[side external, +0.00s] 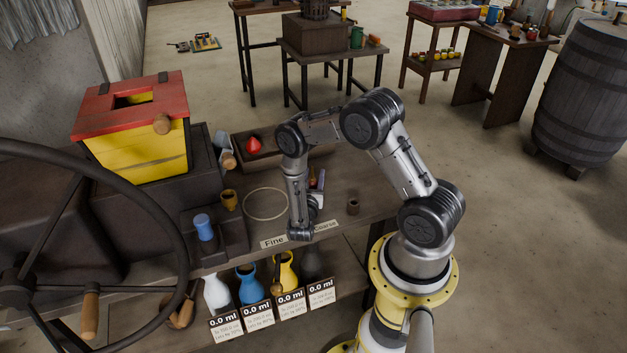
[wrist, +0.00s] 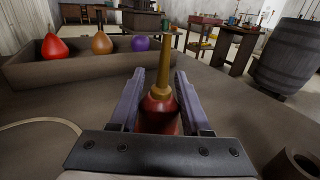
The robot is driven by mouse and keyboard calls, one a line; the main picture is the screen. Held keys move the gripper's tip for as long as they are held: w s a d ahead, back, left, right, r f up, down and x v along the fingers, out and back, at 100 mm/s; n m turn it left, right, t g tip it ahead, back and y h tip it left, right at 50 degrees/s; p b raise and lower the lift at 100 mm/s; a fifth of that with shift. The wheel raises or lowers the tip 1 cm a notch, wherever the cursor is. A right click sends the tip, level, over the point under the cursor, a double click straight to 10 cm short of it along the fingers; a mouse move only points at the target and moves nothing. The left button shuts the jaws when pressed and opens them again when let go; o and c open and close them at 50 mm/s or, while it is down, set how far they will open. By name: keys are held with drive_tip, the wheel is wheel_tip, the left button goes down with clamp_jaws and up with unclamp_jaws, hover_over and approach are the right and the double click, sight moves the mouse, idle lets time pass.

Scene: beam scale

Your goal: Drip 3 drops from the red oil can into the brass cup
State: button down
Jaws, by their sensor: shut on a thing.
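My gripper (wrist: 159,82) is shut on the red oil can (wrist: 160,118), whose dark red body sits between the two purple-grey fingers. Its brass spout points up and looks nearly upright. In the side view my gripper (side external: 317,183) is low over the bench, right of the pale ring, and the can is mostly hidden by my arm. A gold-coloured cup (side external: 230,200), which looks like the brass cup, stands on the bench left of the ring, well apart from my gripper. It does not show in the wrist view.
A wooden tray (wrist: 30,76) behind holds red (wrist: 54,46), orange (wrist: 102,43) and purple (wrist: 140,43) pear-shaped things. A small dark cup (side external: 353,207) stands right of my gripper. A blue-topped item (side external: 203,227) and large wheel (side external: 178,240) are left. The ring's inside (side external: 265,204) is clear.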

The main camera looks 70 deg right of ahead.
drive_tip(key=s+a+r, duration=0.9)
drive_tip(key=s+r, duration=0.1)
drive_tip(key=r, duration=0.1)
drive_tip(key=shift+s+a+r, duration=0.15)
drive_tip(key=shift+s+r, duration=0.1)
drive_tip(key=w+a+r+n+t+y, duration=0.3)
drive_tip(key=w+a+r+t+y, duration=0.15)
drive_tip(key=w+a+r, duration=0.4)
drive_tip(key=w+a+r+n+t+y, duration=0.35)
drive_tip(key=w+a+r+t, duration=0.2)
drive_tip(key=w+a, duration=0.65)
drive_tip(key=f+m+y, duration=0.1)
drive_tip(key=f, duration=0.1)
drive_tip(key=w+a+f+m+g+y, duration=0.1)
drive_tip(key=f+m, duration=0.1)
drive_tip(key=f, duration=0.1)
drive_tip(key=w+f+m+g+y, duration=0.1)
drive_tip(key=f+m+y, duration=0.1)
drive_tip(key=shift+w+a+f+m, duration=0.2)
drive_tip(key=shift+a+f+m, duration=0.1)
drive_tip(key=shift+f, duration=0.1)
drive_tip(key=shift+a+m+y, duration=0.25)
drive_tip(key=shift+m+y, duration=0.1)
drive_tip(key=shift+y, duration=0.15)
drive_tip(key=shift+a+r+m+g+y, duration=0.3)
drive_tip(key=shift+a+r+m+y, duration=0.15)
drive_tip(key=shift+m+y, duration=0.25)
idle(2.3)
